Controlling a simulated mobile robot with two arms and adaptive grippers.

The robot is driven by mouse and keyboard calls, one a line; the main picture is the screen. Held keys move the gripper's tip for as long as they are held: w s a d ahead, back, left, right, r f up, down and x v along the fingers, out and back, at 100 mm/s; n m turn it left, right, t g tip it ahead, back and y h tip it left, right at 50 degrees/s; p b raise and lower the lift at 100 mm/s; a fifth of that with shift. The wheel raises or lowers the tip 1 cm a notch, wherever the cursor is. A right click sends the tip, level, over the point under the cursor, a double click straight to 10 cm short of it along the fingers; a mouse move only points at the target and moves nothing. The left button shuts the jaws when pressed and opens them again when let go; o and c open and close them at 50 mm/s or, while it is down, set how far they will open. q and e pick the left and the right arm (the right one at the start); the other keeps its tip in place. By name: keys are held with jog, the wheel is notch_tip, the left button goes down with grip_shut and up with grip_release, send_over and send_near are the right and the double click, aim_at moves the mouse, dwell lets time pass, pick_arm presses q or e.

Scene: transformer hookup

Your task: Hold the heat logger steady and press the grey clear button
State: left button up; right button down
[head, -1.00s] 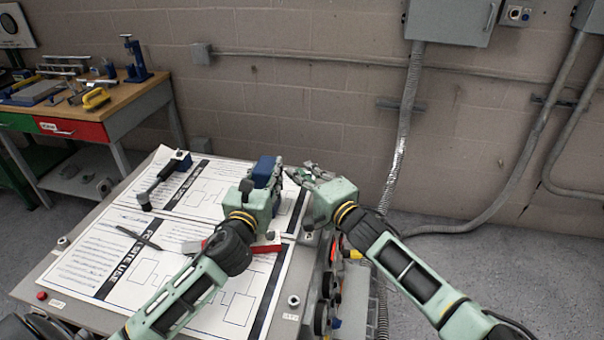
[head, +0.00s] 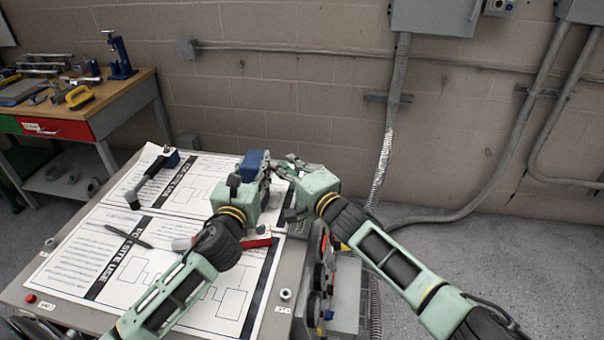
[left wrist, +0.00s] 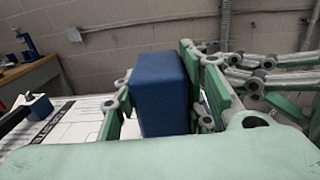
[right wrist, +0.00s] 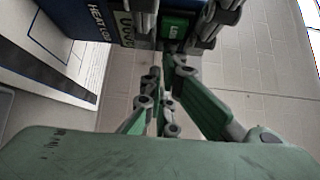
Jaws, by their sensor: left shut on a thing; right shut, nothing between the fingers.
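The heat logger is a blue box (head: 251,165), held above the right part of the bench panel. My left gripper (head: 262,172) is shut on it; the left wrist view shows the blue box (left wrist: 162,92) between the fingers. In the right wrist view its labelled face (right wrist: 100,22) shows at the top, with a dark display and a green patch (right wrist: 174,28). My right gripper (head: 280,167) is shut and empty, its fingertips close to that face, just below the green patch in the right wrist view. I cannot tell whether they touch it. I cannot make out the grey clear button.
Printed sheets (head: 120,240) cover the panel top. A black-handled tool (head: 150,180), a dark pen (head: 128,236) and a red-handled tool (head: 258,243) lie on them. A wooden workbench (head: 140,85) stands at the back left. The floor at right is clear.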

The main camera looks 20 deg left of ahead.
pick_arm(q)
jog(key=shift+d, duration=0.2)
jog(key=shift+a, duration=0.1)
pick_arm(e)
jog(key=w+d+v, duration=0.1)
jog(key=w+v, duration=0.1)
jog(key=v, duration=1)
jog(key=shift+d, duration=0.45)
pick_arm(q)
jog(key=o, duration=1.4)
jog(key=shift+c, duration=0.2)
